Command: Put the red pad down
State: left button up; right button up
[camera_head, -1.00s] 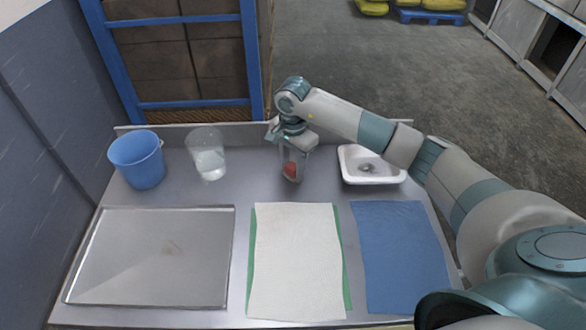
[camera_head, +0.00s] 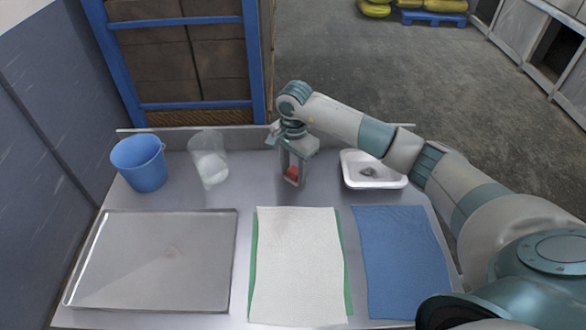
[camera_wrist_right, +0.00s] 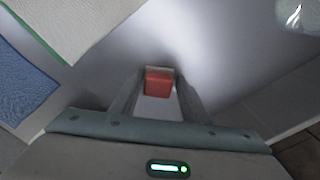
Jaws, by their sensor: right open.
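The small red pad (camera_head: 291,173) is at the back middle of the steel table, between the fingers of my right gripper (camera_head: 293,182). In the right wrist view, the red pad (camera_wrist_right: 158,82) shows between the fingertips, with a grey edge along its far side. My right gripper (camera_wrist_right: 158,90) points down and its jaws are open around the pad. I cannot tell whether the pad rests fully on the table, as the fingers partly hide it. My left gripper is not in view.
A blue bucket (camera_head: 140,165) and a clear container (camera_head: 209,160) stand left of the gripper. A white tray (camera_head: 373,183) stands to its right. In front lie a metal pan (camera_head: 150,260), a white cloth (camera_head: 297,265) over green, and a blue cloth (camera_head: 403,260).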

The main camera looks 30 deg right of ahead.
aim_at(295, 170)
notch_tip(295, 170, up, 12)
jog(key=b, duration=0.5)
jog(key=shift+s+r, duration=0.15)
jog(key=shift+s, duration=0.1)
dwell(0.6)
